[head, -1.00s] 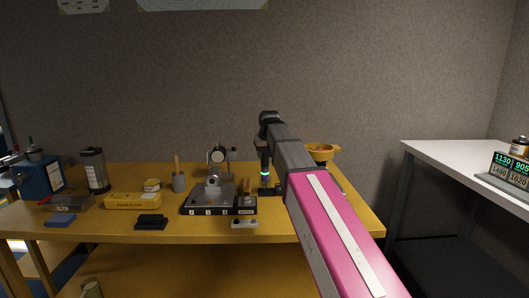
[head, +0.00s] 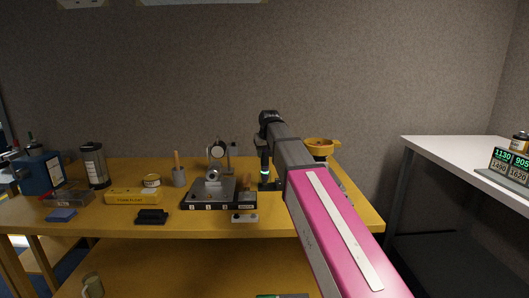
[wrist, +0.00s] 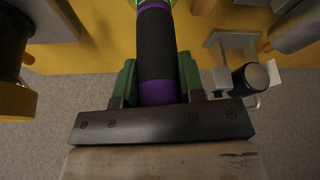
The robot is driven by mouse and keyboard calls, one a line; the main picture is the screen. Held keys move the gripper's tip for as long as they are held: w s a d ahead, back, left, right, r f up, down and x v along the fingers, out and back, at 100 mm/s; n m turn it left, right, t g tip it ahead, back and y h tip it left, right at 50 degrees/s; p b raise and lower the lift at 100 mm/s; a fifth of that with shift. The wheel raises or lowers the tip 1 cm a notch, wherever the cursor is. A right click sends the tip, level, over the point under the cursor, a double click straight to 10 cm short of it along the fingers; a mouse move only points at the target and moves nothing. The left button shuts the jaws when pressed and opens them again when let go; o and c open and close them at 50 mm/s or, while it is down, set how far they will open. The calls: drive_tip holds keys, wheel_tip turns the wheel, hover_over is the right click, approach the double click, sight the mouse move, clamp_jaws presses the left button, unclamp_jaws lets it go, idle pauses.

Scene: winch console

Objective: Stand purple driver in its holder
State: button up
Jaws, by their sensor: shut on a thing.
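The purple driver (wrist: 157,48) has a black grip sleeve, purple bands and a bright green edge at the top of the wrist view. My gripper (wrist: 158,80) is shut on it, one green finger on each side. In the head view the driver (head: 265,164) looks dark and upright below my wrist, with a glowing green band. A small dark block (head: 271,187) is at its lower end; it may be the holder. I cannot tell whether the driver is in it or just above it.
Left of the driver are a black-based fixture (head: 205,204), a grey cup (head: 179,178), a yellow box (head: 133,197) and a blue box (head: 40,173). A yellow funnel-like bowl (head: 321,144) stands at right, behind my arm. A small grey switch box (head: 244,218) lies near the front edge.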

drive_tip(key=o, duration=1.2)
